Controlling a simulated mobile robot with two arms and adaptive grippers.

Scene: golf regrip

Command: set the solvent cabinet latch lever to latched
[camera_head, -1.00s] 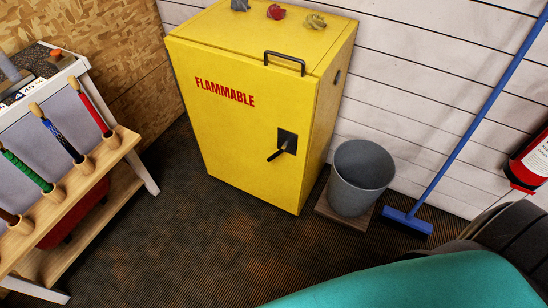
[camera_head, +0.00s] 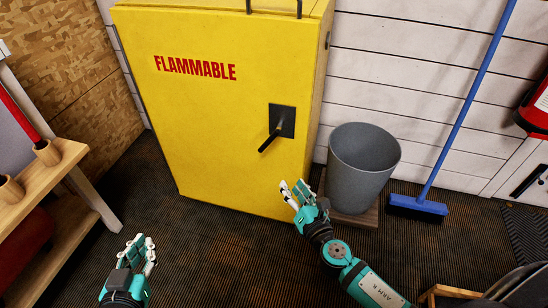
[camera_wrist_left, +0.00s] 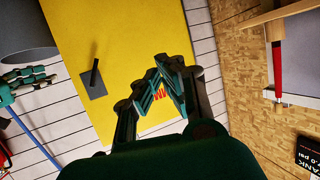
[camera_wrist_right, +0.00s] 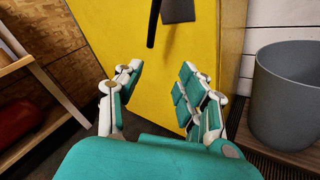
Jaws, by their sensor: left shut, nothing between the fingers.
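The yellow solvent cabinet (camera_head: 200,130) stands upright with its door shut and red FLAMMABLE lettering. Its black latch lever (camera_head: 268,143) sits on a dark plate (camera_head: 288,122) at the door's right side and slants down to the left. The lever also shows in the left wrist view (camera_wrist_left: 95,72) and at the top of the right wrist view (camera_wrist_right: 153,24). My right gripper (camera_head: 294,190) is open and empty, below the lever and apart from it. My left gripper (camera_head: 143,249) is shut and empty, low at the left, away from the cabinet.
A grey bin (camera_head: 362,165) stands right of the cabinet, close to my right gripper. A blue broom (camera_head: 418,206) leans on the white wall. A wooden rack (camera_head: 65,160) is at the left. The carpet before the cabinet is clear.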

